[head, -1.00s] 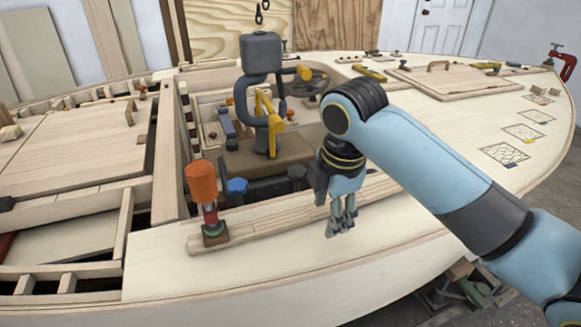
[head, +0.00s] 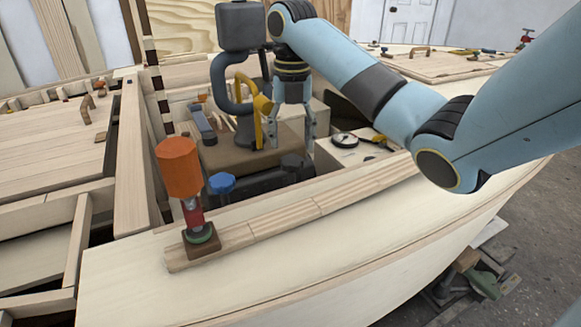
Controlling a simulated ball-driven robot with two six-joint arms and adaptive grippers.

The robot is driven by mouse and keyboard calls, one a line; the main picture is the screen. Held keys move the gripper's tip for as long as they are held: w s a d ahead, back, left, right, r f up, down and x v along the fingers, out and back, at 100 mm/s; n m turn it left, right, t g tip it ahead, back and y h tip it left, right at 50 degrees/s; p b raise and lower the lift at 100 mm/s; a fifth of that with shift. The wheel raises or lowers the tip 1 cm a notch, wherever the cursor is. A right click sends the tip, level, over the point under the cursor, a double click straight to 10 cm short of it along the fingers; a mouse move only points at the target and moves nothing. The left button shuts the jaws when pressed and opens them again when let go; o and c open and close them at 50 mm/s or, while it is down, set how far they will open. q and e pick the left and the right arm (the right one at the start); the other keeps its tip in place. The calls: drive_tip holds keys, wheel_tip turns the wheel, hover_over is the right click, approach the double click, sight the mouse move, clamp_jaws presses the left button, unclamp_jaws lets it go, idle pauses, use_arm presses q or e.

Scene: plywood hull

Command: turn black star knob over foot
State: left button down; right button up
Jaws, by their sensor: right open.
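The black star knob (head: 292,163) sits at the right end of a dark foot bar (head: 257,188) at the base of the machine. A blue star knob (head: 221,184) sits on the same bar to its left. My right gripper (head: 291,142) points down with its two fingers spread. It appears just above or behind the black knob; I cannot tell the exact gap or whether it touches. Nothing shows between its fingers. My left gripper is out of view.
The dark machine (head: 240,70) with a yellow handle (head: 259,105) stands close left of my right gripper. An orange-handled tool (head: 180,170) stands upright on the wooden rail (head: 285,215) in front. A round gauge (head: 345,140) lies to the right.

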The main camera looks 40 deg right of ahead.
sight(293, 159)
wheel_tip(293, 159, down, 5)
drive_tip(key=shift+r, duration=0.1)
drive_tip(key=shift+c, duration=0.2)
clamp_jaws()
drive_tip(key=shift+s+d, duration=0.1)
